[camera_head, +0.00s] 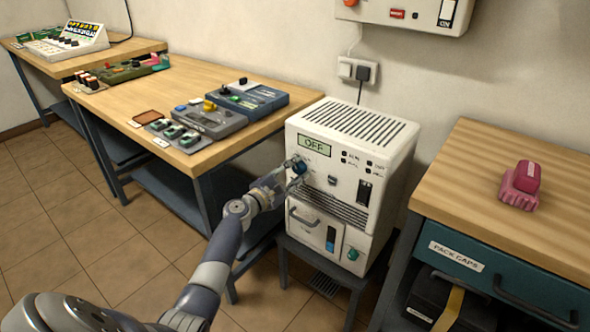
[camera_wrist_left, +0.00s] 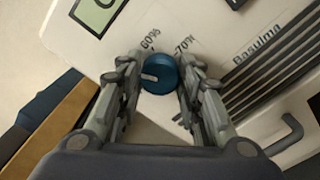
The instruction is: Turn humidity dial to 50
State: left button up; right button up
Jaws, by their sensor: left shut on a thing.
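The humidity dial is a blue round knob (camera_wrist_left: 159,74) with a pale pointer mark, on the front of a white machine (camera_head: 325,215). In the head view the dial (camera_head: 299,167) sits just below a small green display (camera_head: 314,146) that reads OFF. My left gripper (camera_wrist_left: 160,77) has its two fingers on either side of the dial and is shut on it. It also shows in the head view (camera_head: 290,178). Labels reading about 60% and 70% show beside the dial in the wrist view; other marks are hidden by the fingers. My right gripper is not in view.
The machine stands on a low dark stand (camera_head: 318,271). Another bench (camera_head: 470,180) with a pink object (camera_head: 521,185) is on the right. A white wall box (camera_head: 410,12) hangs above.

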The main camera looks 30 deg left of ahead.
pick_arm(q)
jog(key=shift+a+n, duration=0.1)
jog(key=shift+n, duration=0.4)
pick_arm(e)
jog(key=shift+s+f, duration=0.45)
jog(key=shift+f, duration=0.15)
pick_arm(q)
jog(key=o, duration=1.1)
jog(key=shift+c, duration=0.2)
jog(key=shift+s+f, duration=0.1)
jog(key=shift+s, duration=0.5)
jog(key=s, duration=1.1)
jog(key=shift+a, duration=0.45)
jog(key=shift+w, duration=0.1)
